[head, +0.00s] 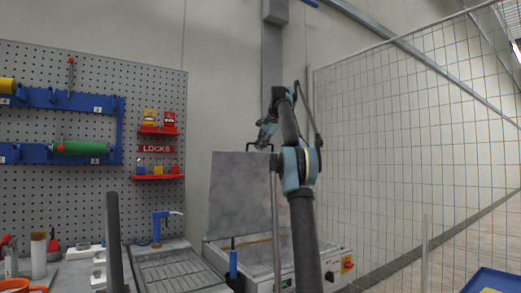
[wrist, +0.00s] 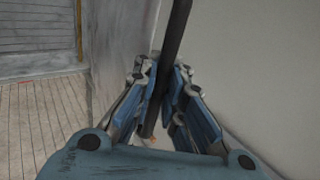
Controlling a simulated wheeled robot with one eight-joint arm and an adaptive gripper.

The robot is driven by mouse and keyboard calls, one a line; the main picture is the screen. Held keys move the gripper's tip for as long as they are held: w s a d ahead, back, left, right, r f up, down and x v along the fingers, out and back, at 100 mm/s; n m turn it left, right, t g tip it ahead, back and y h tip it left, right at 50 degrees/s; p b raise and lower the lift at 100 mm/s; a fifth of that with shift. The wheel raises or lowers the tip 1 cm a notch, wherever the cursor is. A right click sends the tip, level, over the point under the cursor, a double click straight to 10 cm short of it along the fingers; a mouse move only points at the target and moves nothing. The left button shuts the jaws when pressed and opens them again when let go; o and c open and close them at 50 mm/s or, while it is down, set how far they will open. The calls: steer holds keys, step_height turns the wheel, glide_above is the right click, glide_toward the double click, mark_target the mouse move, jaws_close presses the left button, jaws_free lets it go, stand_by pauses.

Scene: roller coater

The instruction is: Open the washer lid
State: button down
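The washer (head: 335,262) is the light grey box at the lower middle of the head view, with a switch panel at its right front. Its lid (head: 236,195) is a grey panel standing about upright at the back left, and the washer's top is uncovered. My gripper (head: 264,141) is at the lid's top right edge. In the wrist view my gripper (wrist: 163,80) has its fingers close on both sides of a dark bar (wrist: 175,32), which looks like the lid's handle. It looks shut on this bar, though contact at the pads is partly hidden.
A pegboard (head: 95,130) with tools and a lock rack stands at the left. A sink tray (head: 175,272) and a blue tap (head: 157,225) are left of the washer. A wire mesh fence (head: 425,130) runs along the right. A blue-handled tool (head: 233,264) stands before the washer.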

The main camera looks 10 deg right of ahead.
steer(key=c, duration=1.8)
jaws_free()
steer(key=shift+d+r, duration=0.15)
steer(key=shift+d, duration=0.15)
steer(key=shift+o, duration=0.7)
steer(key=shift+a, duration=0.15)
steer(key=s+d+r, duration=0.2)
steer(key=s+d, duration=0.4)
steer(key=s, duration=0.6)
steer(key=shift+s+d, duration=0.15)
